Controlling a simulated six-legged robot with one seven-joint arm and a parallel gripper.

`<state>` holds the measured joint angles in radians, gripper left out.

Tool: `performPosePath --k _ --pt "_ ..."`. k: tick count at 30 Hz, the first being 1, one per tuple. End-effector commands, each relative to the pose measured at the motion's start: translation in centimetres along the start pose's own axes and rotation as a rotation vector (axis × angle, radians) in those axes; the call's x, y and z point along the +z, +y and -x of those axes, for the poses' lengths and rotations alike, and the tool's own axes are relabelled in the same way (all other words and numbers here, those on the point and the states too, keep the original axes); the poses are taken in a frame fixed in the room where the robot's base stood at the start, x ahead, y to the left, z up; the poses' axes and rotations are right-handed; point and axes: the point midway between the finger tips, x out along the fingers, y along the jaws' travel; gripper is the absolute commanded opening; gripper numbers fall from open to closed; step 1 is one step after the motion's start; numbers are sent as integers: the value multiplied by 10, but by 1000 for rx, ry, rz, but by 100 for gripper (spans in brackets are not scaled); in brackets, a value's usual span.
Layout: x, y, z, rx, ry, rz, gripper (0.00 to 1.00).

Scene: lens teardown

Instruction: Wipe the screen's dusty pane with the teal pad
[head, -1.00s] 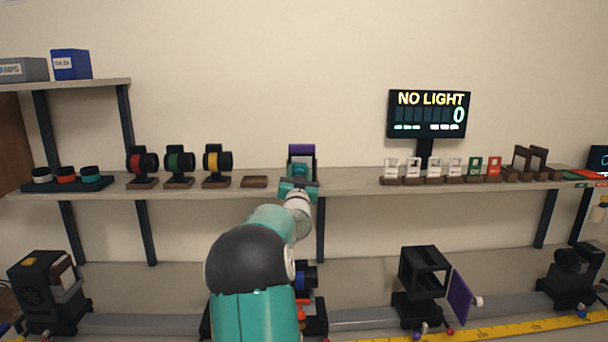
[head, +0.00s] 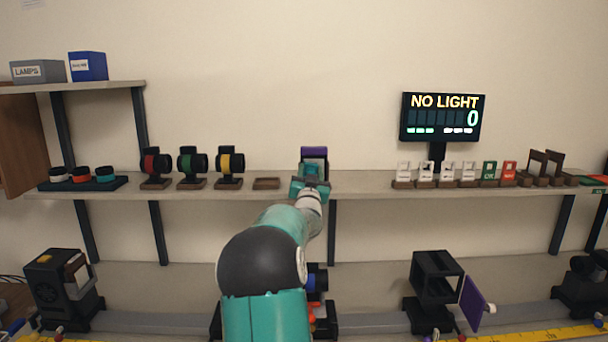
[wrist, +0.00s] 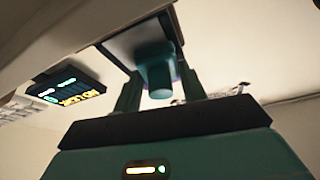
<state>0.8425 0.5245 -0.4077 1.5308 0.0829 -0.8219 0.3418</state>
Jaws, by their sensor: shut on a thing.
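My gripper (head: 311,184) is at the shelf's front edge, in front of a dark, purple-topped block (head: 314,154). In the wrist view its fingers (wrist: 160,93) are shut on a teal round knob (wrist: 155,72), which looks like the teal pad's handle. I cannot tell which thing is the screen, and no dust is visible.
The shelf (head: 365,184) holds several lens holders (head: 193,163), an empty wooden tray (head: 267,183) and small white cards (head: 425,171). A display (head: 443,118) reads "NO LIGHT" and 0. A black lamp-like box (head: 64,290) stands lower left.

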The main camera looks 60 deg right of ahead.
Motion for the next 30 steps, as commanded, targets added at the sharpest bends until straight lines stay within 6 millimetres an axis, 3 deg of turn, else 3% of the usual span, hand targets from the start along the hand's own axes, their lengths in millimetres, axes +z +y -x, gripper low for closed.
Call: performPosePath --k 21,30 --pt "-7 45 -3 1 -2 1 23" --pt "-6 42 -6 -2 -1 -1 23"
